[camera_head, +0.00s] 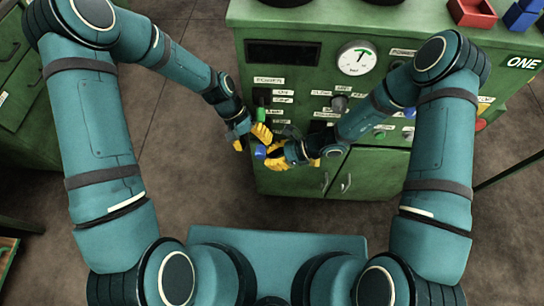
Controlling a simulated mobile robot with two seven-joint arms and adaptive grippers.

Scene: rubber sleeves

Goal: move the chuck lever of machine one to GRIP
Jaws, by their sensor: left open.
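Machine one is the green cabinet (395,22) marked ONE at its upper right. Its front panel carries small white labels, mostly too small to read. I cannot tell for sure which control is the chuck lever, and no GRIP label is legible. My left gripper (251,138) has yellow fingers, is open and is at the lower left of the panel. My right gripper (273,156) is just below and right of it, close to it. A small blue piece (260,152) shows between the two grippers; I cannot tell whether either touches it. The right fingers' gap is unclear.
A round gauge (358,58) and a dark display (283,53) are on the panel, with a black switch (262,97) at its left. A red bin (472,12) and a blue bin (523,16) stand on top. A green drawer cabinet (28,100) is at left.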

